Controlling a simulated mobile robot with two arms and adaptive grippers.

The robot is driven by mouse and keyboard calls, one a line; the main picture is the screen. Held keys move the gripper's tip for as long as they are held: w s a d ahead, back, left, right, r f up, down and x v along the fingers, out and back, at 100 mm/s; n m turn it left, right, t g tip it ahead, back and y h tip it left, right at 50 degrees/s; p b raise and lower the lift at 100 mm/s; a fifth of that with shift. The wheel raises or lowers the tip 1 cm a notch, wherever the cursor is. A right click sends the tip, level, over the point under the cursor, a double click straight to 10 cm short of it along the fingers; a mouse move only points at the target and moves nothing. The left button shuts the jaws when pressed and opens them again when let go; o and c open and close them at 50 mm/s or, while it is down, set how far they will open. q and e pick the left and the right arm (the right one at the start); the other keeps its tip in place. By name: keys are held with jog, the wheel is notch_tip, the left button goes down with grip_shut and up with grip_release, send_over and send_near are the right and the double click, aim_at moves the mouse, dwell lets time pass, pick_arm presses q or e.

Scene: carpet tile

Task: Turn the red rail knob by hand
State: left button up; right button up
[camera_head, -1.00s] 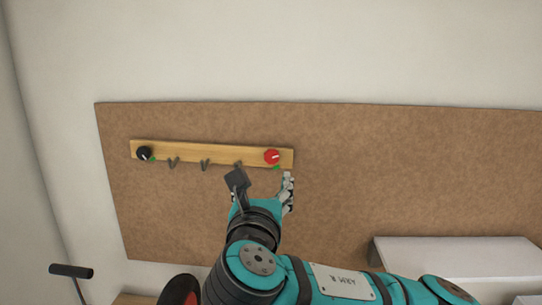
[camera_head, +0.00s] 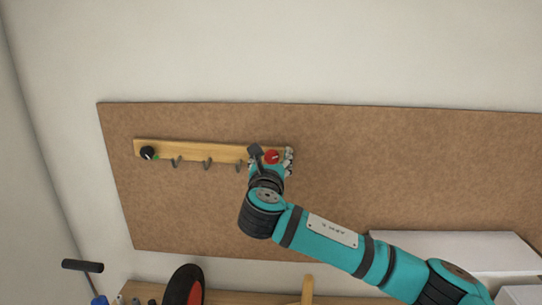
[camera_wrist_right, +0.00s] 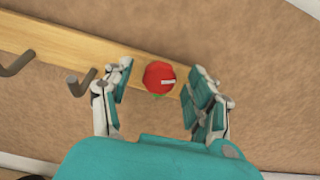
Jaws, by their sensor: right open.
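The red knob (camera_head: 272,157) sits at the right end of a wooden rail (camera_head: 205,151) on the brown wall board. In the right wrist view the red knob (camera_wrist_right: 159,77) shows a white pointer mark towards its right side. My right gripper (camera_head: 271,160) is at the knob. In the wrist view, my right gripper (camera_wrist_right: 157,90) is open, with one finger on each side of the knob and gaps visible between them. Whether the fingers reach past the knob's face is hard to tell. My left gripper does not show.
Several grey hooks (camera_head: 207,163) hang between the knobs. A white box-like surface (camera_head: 450,250) is at lower right. A red-and-black wheel (camera_head: 184,287) is at the bottom.

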jog(key=c, duration=1.1)
jog(key=shift+m, duration=0.3)
jog(key=shift+f+m+b, duration=0.15)
jog(key=shift+m+b, duration=0.7)
jog(key=shift+m, duration=0.05)
jog(key=m+b, duration=0.2)
jog(key=m, duration=0.2)
jog(key=shift+m, duration=0.3)
jog(key=m+b, duration=0.2)
jog(key=m, duration=0.2)
jog(key=shift+d+b, duration=0.1)
jog(key=shift+b, duration=0.25)
jog(key=shift+m+b, duration=0.65)
jog(key=shift+m, duration=1.25)
